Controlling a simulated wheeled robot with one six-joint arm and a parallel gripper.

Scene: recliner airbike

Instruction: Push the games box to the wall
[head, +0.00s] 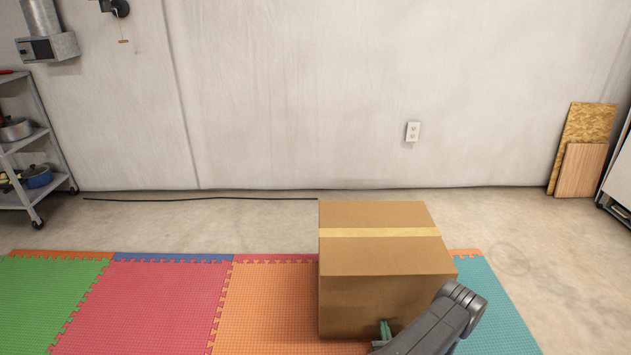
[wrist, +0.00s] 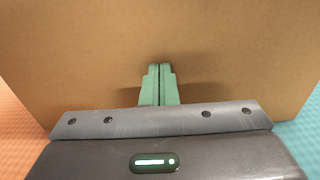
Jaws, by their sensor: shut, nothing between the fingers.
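The games box (head: 385,255) is a closed brown cardboard box with a strip of tan tape across its top. It stands upright on the foam mat, with bare floor between it and the wall (head: 300,100). My gripper (head: 385,327) is low at the box's near face, partly hidden by my grey arm. In the wrist view the box's cardboard face (wrist: 70,50) fills most of the picture. My gripper's green fingers (wrist: 158,70) are shut together with nothing between them, pointing at that face. Their tips are at or very near it; I cannot tell if they touch.
The coloured foam mat (head: 150,305) covers the near floor. A black cable (head: 200,199) lies along the floor before the wall. A metal shelf cart (head: 35,150) stands at left. Wooden boards (head: 582,150) lean at right. The concrete floor (head: 510,230) right of the box is clear.

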